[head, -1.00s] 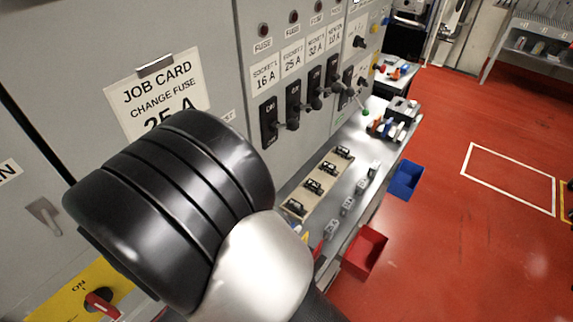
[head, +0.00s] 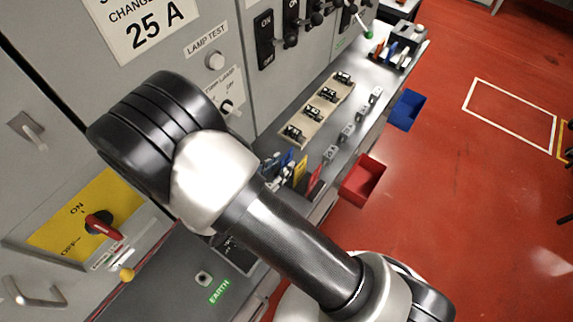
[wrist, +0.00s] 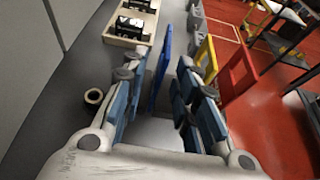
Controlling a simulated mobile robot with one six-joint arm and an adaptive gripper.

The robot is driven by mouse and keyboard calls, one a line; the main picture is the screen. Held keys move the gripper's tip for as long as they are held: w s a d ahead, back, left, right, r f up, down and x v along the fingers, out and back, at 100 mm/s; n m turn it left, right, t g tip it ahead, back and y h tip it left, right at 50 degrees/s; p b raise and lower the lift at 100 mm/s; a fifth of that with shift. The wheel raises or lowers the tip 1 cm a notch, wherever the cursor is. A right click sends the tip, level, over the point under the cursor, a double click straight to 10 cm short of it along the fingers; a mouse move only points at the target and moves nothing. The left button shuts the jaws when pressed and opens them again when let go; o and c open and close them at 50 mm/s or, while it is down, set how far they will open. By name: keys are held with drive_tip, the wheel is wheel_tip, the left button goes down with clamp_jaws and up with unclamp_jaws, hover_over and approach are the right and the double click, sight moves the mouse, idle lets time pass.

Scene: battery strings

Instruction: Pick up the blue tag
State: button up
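The blue tag (wrist: 165,48) stands upright as a thin plate in the wrist view, seen nearly edge-on. My gripper (wrist: 161,72) is open, with one blue-padded finger on each side of the tag. In the head view the blue tag (head: 287,160) shows just beyond my gripper (head: 274,170), which is partly hidden by my arm. A yellow tag (wrist: 206,58) and a red tag (wrist: 238,75) stand to its right.
A fuse tray (head: 311,120) and several grey blocks lie farther along the bench. A red bin (head: 362,180) and a blue bin (head: 407,110) hang at its front edge. The cabinet wall with a red switch (head: 102,224) is on the left. A small ring (wrist: 93,96) lies left of my gripper.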

sight(281, 167)
drive_tip(key=x, duration=0.4)
drive_tip(key=shift+b, duration=0.35)
drive_tip(key=shift+c, duration=0.6)
clamp_jaws()
